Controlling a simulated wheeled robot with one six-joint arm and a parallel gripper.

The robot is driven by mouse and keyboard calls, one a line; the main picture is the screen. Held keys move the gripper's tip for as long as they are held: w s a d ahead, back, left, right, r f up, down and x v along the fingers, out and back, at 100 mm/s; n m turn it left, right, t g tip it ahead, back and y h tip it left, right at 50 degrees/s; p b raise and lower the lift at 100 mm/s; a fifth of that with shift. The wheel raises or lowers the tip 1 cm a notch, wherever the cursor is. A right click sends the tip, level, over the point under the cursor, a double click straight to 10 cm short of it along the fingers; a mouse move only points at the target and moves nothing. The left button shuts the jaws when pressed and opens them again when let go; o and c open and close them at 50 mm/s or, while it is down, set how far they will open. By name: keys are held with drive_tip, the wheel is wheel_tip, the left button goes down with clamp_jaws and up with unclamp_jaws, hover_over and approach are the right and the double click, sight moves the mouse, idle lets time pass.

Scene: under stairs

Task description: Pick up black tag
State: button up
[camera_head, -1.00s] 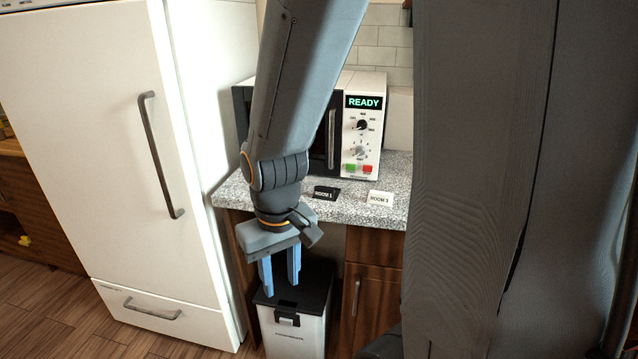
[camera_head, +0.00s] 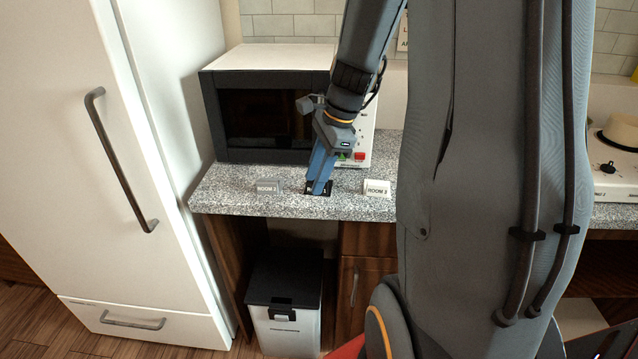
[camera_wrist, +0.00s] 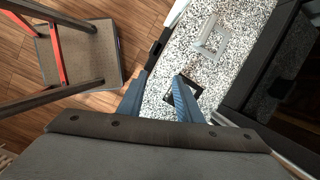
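The right finger there overlaps the black tag (camera_wrist: 183,104), and the left finger is near the counter's front edge. I cannot tell whether a finger touches the tag.
A grey tag (camera_head: 269,185) is left of the black one and a white tag (camera_head: 377,188) is right of it. The microwave (camera_head: 265,110) stands behind. A fridge (camera_head: 80,180) is at left, a bin (camera_head: 287,300) below the counter. A stool (camera_wrist: 90,55) shows in the wrist view.

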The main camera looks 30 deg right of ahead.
drive_tip(key=d+m, duration=0.1)
drive_tip(key=w+d+r+m, duration=0.1)
drive_tip(key=d+m, duration=0.1)
drive_tip(key=w+d+m+t, duration=0.1)
drive_tip(key=shift+w+d+r+m+y, duration=0.2)
drive_tip(key=shift+d+r+m+y, duration=0.1)
drive_tip(key=shift+m, duration=0.1)
drive_tip(key=shift+w+a+f+p, duration=0.1)
drive_tip(key=shift+f+p, duration=0.2)
drive_tip(key=shift+f, duration=0.05)
drive_tip(key=shift+p+x, duration=0.85)
drive_tip(key=shift+x, duration=2.6)
drive_tip(key=shift+c, duration=0.3)
clamp_jaws()
